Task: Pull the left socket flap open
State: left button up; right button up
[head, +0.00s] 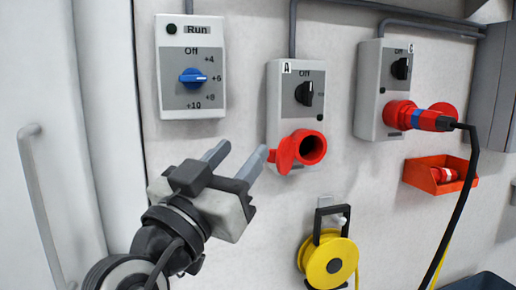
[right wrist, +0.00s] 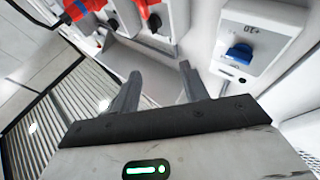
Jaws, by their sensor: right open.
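The left socket box (head: 275,107), marked A, is grey with a black knob and a red round socket (head: 313,148) low on its front. The red flap (head: 284,156) stands out to the left of the socket, and the dark socket mouth shows uncovered. My right gripper (head: 242,149) is open and empty, left of the flap. Its right fingertip is very close to the flap; I cannot tell whether they touch. In the right wrist view, the open fingers (right wrist: 158,72) have nothing between them. My left gripper is not in view.
A Run box (head: 190,103) with a blue knob is up left. Box C (head: 367,95) on the right holds a red plug (head: 432,120) with a black cable. An orange bin (head: 420,176) and a yellow cable reel (head: 328,262) hang below. A door handle (head: 42,200) is at left.

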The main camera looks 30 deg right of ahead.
notch_tip(320, 180, down, 3)
jog(key=w+b, duration=0.1)
jog(key=b, duration=0.5)
send_near(273, 153)
jog(key=p+x, duration=0.3)
jog(key=x, duration=0.8)
jog(key=shift+w+d+r+p, duration=0.15)
jog(key=shift+d+p, duration=0.05)
jog(key=shift+p, duration=0.1)
jog(key=shift+w+d+r, duration=0.1)
jog(key=shift+w+d, duration=0.15)
jog(key=shift+d, duration=0.15)
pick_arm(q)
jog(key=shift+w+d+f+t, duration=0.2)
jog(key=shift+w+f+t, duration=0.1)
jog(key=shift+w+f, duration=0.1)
pick_arm(e)
jog(key=shift+s, duration=0.1)
jog(key=c, duration=0.9)
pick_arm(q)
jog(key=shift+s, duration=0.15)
pick_arm(e)
grip_shut()
